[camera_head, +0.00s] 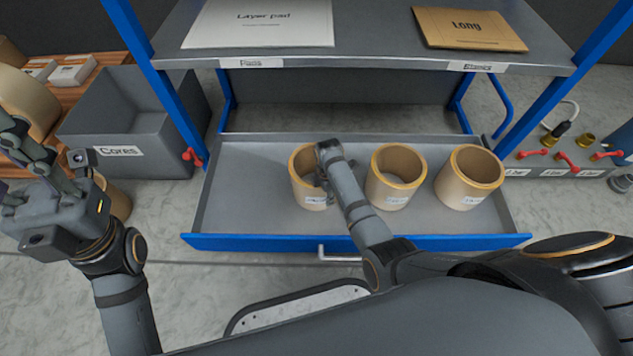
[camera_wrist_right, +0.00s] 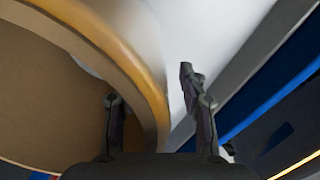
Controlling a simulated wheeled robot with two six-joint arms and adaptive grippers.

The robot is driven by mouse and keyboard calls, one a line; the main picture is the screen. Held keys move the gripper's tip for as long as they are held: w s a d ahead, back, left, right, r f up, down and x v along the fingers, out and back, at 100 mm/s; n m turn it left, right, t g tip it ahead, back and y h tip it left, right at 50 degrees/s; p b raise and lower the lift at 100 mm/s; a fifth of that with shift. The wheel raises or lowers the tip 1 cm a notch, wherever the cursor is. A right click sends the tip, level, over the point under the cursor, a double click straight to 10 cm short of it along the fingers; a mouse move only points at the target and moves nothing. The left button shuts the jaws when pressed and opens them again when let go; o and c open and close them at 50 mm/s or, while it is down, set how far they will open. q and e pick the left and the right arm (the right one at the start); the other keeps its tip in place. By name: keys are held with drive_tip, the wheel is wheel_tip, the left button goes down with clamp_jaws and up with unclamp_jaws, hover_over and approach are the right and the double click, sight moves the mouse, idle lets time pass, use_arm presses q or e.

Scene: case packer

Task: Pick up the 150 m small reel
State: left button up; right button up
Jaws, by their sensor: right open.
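Three tan reels with yellow-orange rims stand upright in a row in the open drawer: the left reel (camera_head: 302,188), the middle reel (camera_head: 392,188) and the right reel (camera_head: 467,190). Their white labels are too small to read, so I cannot tell which is the 150 m one. My right gripper (camera_head: 325,180) is open at the right side of the left reel and hides part of it. In the right wrist view, this reel's rim (camera_wrist_right: 150,75) passes between the open fingers of my right gripper (camera_wrist_right: 160,100). My left gripper (camera_head: 22,145) is at the far left, away from the drawer.
The drawer (camera_head: 250,215) has a blue front and free floor at its left. A shelf above holds a layer pad stack (camera_head: 262,25) and a brown "Long" pack (camera_head: 468,28). A grey "Cores" bin (camera_head: 120,125) stands left. Red-handled valves (camera_head: 567,160) are at right.

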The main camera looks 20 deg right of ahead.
clamp_jaws()
idle(0.4)
drive_tip(key=shift+w+r, duration=0.15)
